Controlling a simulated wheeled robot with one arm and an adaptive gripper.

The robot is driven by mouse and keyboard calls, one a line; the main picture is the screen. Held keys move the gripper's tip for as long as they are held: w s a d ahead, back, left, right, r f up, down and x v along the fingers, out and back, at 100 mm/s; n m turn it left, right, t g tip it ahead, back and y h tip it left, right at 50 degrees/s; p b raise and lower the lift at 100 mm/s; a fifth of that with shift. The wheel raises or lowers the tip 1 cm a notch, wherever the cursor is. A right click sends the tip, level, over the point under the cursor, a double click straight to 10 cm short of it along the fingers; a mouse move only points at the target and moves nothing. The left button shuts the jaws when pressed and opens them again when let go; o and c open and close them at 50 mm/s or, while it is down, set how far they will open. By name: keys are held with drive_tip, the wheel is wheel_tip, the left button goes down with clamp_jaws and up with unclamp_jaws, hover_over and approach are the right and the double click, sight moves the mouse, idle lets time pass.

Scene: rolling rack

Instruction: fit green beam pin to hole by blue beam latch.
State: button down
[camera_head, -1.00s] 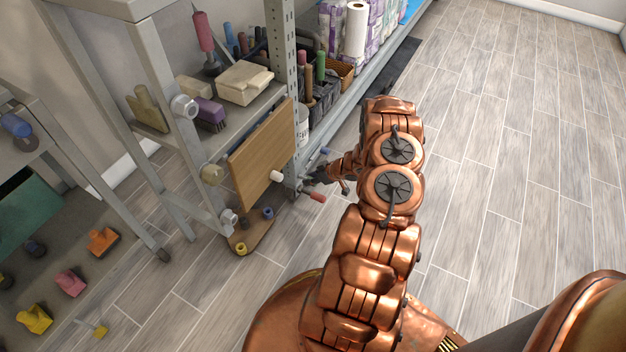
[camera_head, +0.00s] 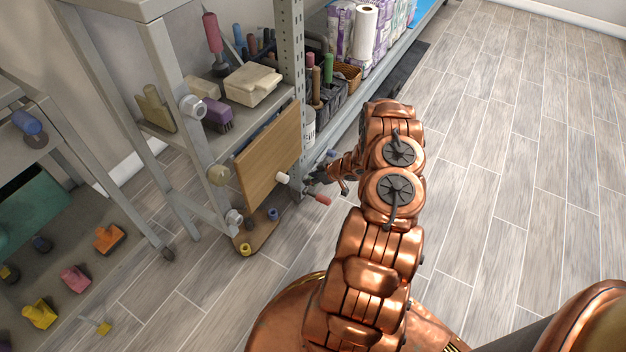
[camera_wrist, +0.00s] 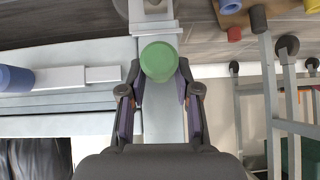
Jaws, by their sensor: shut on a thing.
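In the wrist view, the green beam pin (camera_wrist: 158,62) shows as a round green end between the two fingers of my gripper (camera_wrist: 159,78), which is shut on it. A pale grey beam (camera_wrist: 165,125) runs behind the pin. The blue beam latch (camera_wrist: 15,78) lies at the left, at the end of a pale bar. In the head view, my gripper (camera_head: 318,177) is beside the front rack post, and a small blue end, likely the latch (camera_head: 331,153), shows just above it. The pin is not discernible there. I cannot see the hole or whether the pin touches the beam.
A wooden panel (camera_head: 268,158) and a red-ended rod (camera_head: 322,199) are close to my gripper. The grey rack (camera_head: 291,60) holds brushes, bottles and rolls. Another shelf with coloured blocks (camera_head: 75,279) stands at left. The floor at right (camera_head: 510,190) is clear.

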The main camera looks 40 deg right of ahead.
drive_tip(key=shift+w, duration=0.15)
drive_tip(key=c, duration=0.7)
unclamp_jaws()
drive_tip(key=shift+c, duration=0.2)
drive_tip(key=v, duration=1.2)
drive_tip(key=shift+r, duration=0.15)
